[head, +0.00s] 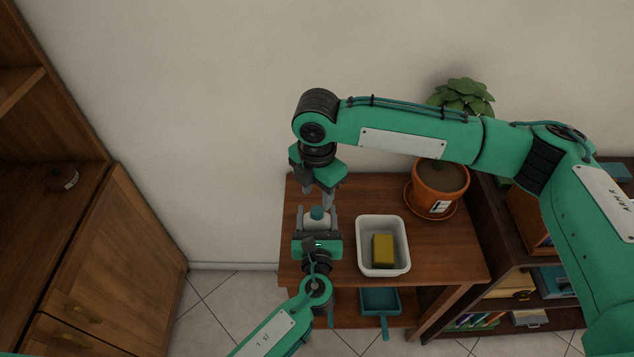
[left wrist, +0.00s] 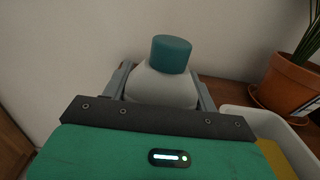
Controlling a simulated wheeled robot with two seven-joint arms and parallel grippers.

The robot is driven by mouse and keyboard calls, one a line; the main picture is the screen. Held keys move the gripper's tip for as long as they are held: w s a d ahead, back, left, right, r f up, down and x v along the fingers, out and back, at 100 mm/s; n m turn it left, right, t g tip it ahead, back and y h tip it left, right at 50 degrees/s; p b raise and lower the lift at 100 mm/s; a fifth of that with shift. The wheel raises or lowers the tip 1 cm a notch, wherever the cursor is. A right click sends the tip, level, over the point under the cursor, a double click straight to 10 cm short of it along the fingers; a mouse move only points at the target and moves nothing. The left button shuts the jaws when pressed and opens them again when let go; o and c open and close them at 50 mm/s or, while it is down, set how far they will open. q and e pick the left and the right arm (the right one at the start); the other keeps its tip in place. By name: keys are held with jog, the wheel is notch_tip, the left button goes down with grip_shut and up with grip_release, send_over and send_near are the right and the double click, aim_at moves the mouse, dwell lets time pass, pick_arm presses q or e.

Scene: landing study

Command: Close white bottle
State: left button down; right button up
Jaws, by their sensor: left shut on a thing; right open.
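The white bottle (head: 317,224) stands at the left part of the wooden table, with a teal cap (head: 317,212) on its top. In the left wrist view the white bottle (left wrist: 160,88) has the teal cap (left wrist: 171,54) over its neck; I cannot tell how tightly it sits. My left gripper (head: 318,232) is shut on the bottle's body, one finger on each side, and hides its lower part. My right gripper (head: 322,195) points down just above the cap, fingers open and empty. It does not show in the left wrist view.
A white bin (head: 363,262) with a yellow block (head: 383,250) stands right of the bottle. A potted plant (head: 440,190) stands behind it, below my right arm. A teal dustpan (head: 380,302) lies on the lower shelf. A bookshelf (head: 515,265) is at the right, a wooden cabinet (head: 130,235) at the left.

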aim_at(317, 210)
notch_tip(317, 210, down, 6)
jog(key=shift+r, duration=0.15)
dwell(0.3)
grip_shut()
jog(key=shift+m, duration=1)
jog(key=shift+o, duration=0.7)
grip_release()
notch_tip(317, 210, up, 12)
